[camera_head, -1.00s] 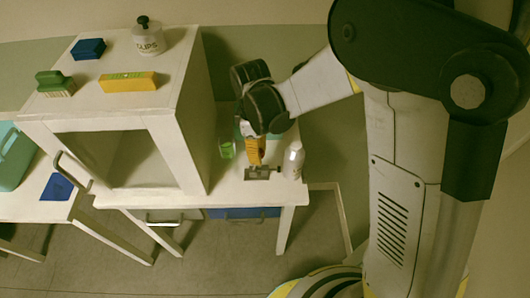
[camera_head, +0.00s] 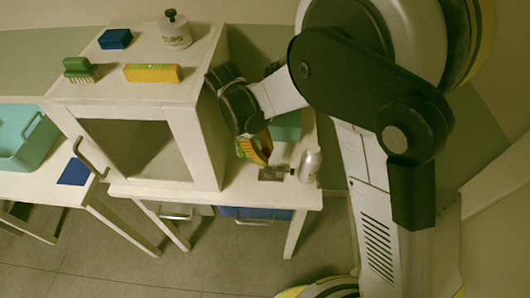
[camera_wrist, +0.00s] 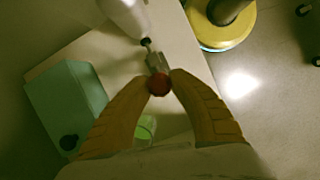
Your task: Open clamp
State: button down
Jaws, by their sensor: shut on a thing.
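The clamp (camera_head: 275,173) is a small grey metal piece on the white side table, near its front edge. In the wrist view its metal part (camera_wrist: 155,62) runs up to a round red end (camera_wrist: 158,84), seemingly its handle. My gripper (camera_head: 262,155) is just above and left of the clamp, with its orange fingers tilted. In the wrist view my gripper (camera_wrist: 158,88) is shut on the red end, one finger on each side. The fingers hide part of the red end, and the clamp's jaw position is too small to tell.
A white bottle (camera_head: 310,166) stands close to the right of the clamp. A teal box (camera_head: 288,125) is behind my gripper. A green glass (camera_wrist: 145,128) shows between my fingers. The white cabinet (camera_head: 208,130) rises close on the left.

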jog(key=c, duration=1.1)
grip_release()
jog(key=shift+v, duration=3.75)
jog(key=shift+d, duration=0.1)
